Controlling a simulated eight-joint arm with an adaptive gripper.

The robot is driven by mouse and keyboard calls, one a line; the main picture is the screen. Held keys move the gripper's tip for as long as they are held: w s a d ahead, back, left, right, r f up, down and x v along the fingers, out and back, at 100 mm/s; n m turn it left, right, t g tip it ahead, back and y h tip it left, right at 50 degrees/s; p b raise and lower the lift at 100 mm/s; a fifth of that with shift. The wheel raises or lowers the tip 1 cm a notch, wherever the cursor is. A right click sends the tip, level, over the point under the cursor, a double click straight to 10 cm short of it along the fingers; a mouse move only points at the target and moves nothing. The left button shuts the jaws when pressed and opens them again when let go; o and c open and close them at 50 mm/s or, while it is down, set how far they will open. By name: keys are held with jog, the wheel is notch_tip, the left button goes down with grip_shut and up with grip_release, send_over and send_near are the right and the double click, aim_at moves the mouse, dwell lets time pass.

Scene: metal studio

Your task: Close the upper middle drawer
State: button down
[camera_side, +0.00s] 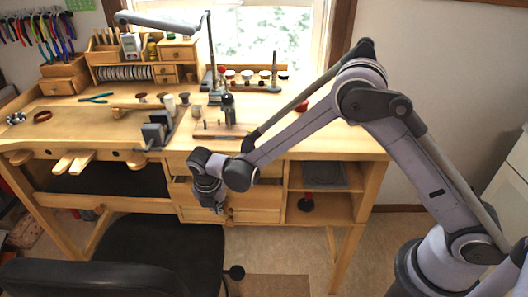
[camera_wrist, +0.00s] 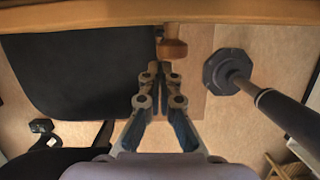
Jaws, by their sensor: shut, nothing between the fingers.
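The bench's drawer stack shows in the side view under the worktop. One drawer front (camera_side: 257,196) there appears pulled out, with a dark gap above it; my arm covers much of it, so how far it is out is hard to tell. My gripper (camera_side: 218,210) hangs in front of the stack, pointing down. In the wrist view my gripper (camera_wrist: 160,72) is shut and empty. A wooden drawer front edge (camera_wrist: 90,17) runs across the top of that view. Its round knob (camera_wrist: 172,48) is right beside the fingertips; contact cannot be told.
A black chair (camera_side: 160,250) stands in front of the bench at the left. Open shelves (camera_side: 320,205) are right of the drawers. Tools and small boxes crowd the worktop (camera_side: 330,137). The floor (camera_side: 290,260) right of the chair looks clear.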

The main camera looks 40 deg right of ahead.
jog(key=s+a+r, duration=0.4)
jog(key=a+r, duration=0.1)
jog(key=r, duration=0.4)
notch_tip(320, 180, down, 6)
jog(key=w+a+r+t+h, duration=0.1)
jog(key=w+a+t+h, duration=0.15)
jog(key=t+h, duration=0.4)
jog(key=x, duration=1)
jog(key=shift+w+f+n, duration=0.2)
jog(key=shift+n, duration=0.1)
jog(key=shift+w+d, duration=1.9)
jog(key=shift+r, duration=0.1)
